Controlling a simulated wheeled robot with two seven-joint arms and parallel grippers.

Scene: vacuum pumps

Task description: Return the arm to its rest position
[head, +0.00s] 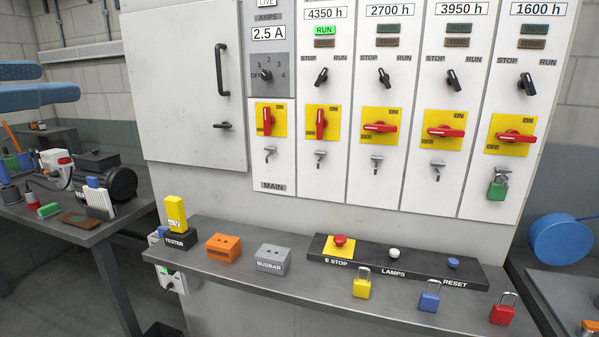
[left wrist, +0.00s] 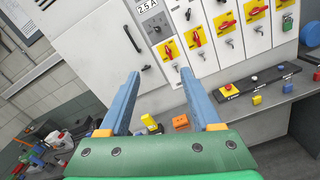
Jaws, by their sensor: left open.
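My left gripper (head: 58,80) shows at the left edge of the head view as two blue fingers, well away from the cabinet. In the left wrist view the gripper (left wrist: 158,75) is open, its two blue fingers wide apart with nothing held between them. The shelf, with its small items, shows below and beyond the fingers. My right gripper is in neither view.
A control cabinet (head: 185,105) stands above a grey shelf (head: 215,275). Yellow (head: 362,284), blue (head: 429,297) and red (head: 502,308) padlocks stand along its front; a green padlock (head: 497,185) hangs on the 1600 h panel. A cluttered bench (head: 85,235) is at left.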

